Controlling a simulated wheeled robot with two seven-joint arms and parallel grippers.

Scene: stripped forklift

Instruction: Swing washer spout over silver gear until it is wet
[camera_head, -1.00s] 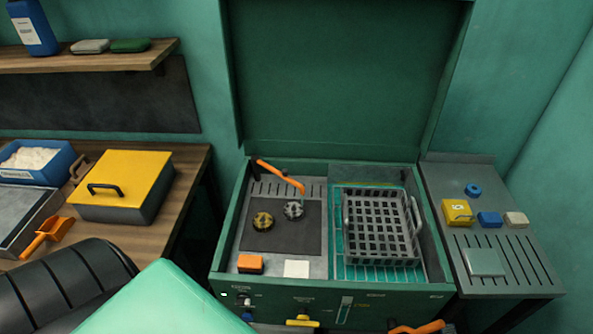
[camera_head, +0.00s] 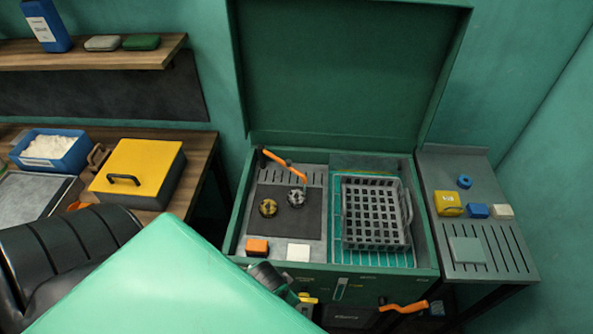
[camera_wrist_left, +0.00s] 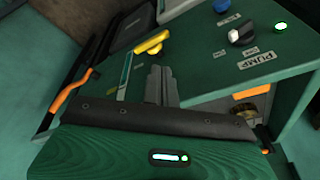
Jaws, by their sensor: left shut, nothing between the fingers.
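The orange washer spout (camera_head: 275,157) stands at the back left of the open green washer. Its tip hangs just behind and to the right of the silver gear (camera_head: 296,197); I cannot see water coming from it. The silver gear lies on the dark mat, with a brass-coloured gear (camera_head: 268,208) beside it to the left. In the wrist view my left gripper (camera_wrist_left: 160,84) is shut and empty, in front of the washer's front panel. Its fingers point toward a yellow handle (camera_wrist_left: 152,42), apart from it as far as I can tell. A pump knob (camera_wrist_left: 242,33) sits nearby. My right gripper is not in view.
A grey basket (camera_head: 375,217) fills the washer's right half. An orange block (camera_head: 257,246) and a white block (camera_head: 298,253) lie at its front left. An orange handle (camera_head: 405,307) juts from the front. A side shelf (camera_head: 490,245) holds small items. My green arm hides the lower left.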

